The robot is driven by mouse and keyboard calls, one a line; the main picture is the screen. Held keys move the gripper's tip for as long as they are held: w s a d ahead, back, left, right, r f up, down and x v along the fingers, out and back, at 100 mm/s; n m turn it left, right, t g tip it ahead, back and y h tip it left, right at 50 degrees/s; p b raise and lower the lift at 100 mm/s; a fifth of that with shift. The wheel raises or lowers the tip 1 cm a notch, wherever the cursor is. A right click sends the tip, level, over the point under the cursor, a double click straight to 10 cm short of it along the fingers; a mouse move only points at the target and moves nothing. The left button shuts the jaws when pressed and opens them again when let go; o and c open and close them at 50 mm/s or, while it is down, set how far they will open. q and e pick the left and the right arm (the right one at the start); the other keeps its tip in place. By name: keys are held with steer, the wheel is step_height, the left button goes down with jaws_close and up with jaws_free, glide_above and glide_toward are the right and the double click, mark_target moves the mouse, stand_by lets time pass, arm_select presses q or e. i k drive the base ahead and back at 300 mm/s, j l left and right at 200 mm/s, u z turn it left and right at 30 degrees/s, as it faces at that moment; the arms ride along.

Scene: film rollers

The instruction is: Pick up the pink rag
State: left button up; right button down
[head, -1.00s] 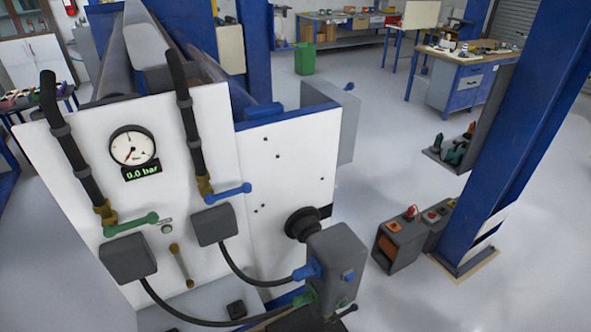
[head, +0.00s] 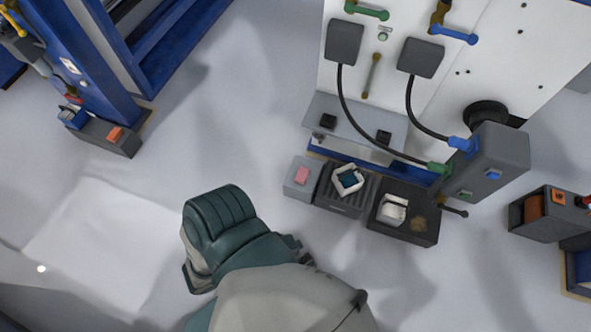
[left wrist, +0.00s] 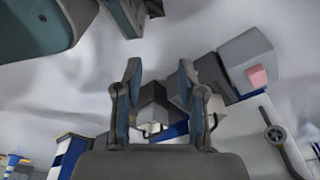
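The pink rag (head: 302,175) is a small flat pink piece on top of a light grey box (head: 296,191) on the floor in the head view. The box is the leftmost of a row in front of the white panel. A pink patch that looks like the rag also shows in the left wrist view (left wrist: 258,76), on a grey box at right. My left gripper (left wrist: 160,72) is open and empty in the left wrist view, with the rag to the right of its fingers and apart from them. My right gripper is in neither current view.
Next to the rag's box stand a dark crate (head: 343,200) with a white-and-blue item and a black tray (head: 404,226) with a white item. A grey shelf (head: 352,123) and hanging black hoses are above. A blue post (head: 95,75) stands at left. The floor in front is clear.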

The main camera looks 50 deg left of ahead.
mark_target(302, 176)
steer(key=k+u, duration=0.15)
steer(key=u, duration=1.35)
